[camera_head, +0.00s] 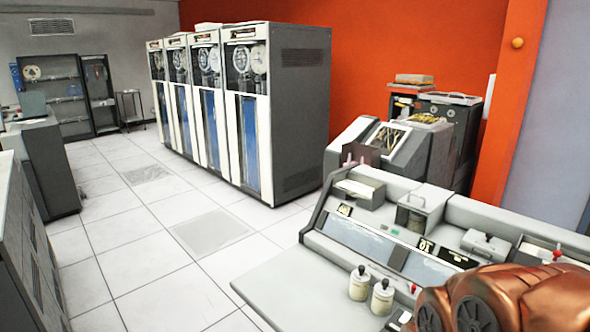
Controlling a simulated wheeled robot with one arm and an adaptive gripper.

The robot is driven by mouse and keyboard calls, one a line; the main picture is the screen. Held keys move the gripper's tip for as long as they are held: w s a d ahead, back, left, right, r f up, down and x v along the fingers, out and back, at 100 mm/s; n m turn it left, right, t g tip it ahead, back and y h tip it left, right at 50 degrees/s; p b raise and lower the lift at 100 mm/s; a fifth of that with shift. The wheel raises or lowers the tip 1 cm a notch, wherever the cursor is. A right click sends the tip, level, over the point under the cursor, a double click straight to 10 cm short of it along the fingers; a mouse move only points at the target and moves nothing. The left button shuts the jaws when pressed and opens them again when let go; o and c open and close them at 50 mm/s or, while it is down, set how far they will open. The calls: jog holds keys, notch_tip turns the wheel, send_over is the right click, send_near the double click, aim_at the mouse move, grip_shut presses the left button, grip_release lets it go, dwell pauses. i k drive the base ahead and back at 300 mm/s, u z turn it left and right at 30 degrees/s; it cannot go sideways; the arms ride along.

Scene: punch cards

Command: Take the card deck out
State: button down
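A grey card machine (285,285) with a sloped panel fills the lower right. A pale block in a grey hopper (359,190) sits at its upper left; it may be a card deck, but it is too small to tell. A second grey box-like hopper (421,207) stands to its right. No card deck shows clearly. A copper-coloured part with round joints at the bottom right looks like my own arm and covers part of the machine. My gripper is not in view.
Two cream knobbed jars (360,284) stand on the machine's front ledge. Another grey machine (405,145) stands behind it. Tall tape cabinets (300,110) line the red wall. Grey cabinets (50,165) stand at left. The tiled floor (140,225) between is clear.

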aim_at(353, 188)
jog(key=u, duration=0.05)
jog(key=k, duration=0.5)
jog(key=u, duration=0.85)
jog(key=i, duration=4.35)
jog(key=z, duration=3.05)
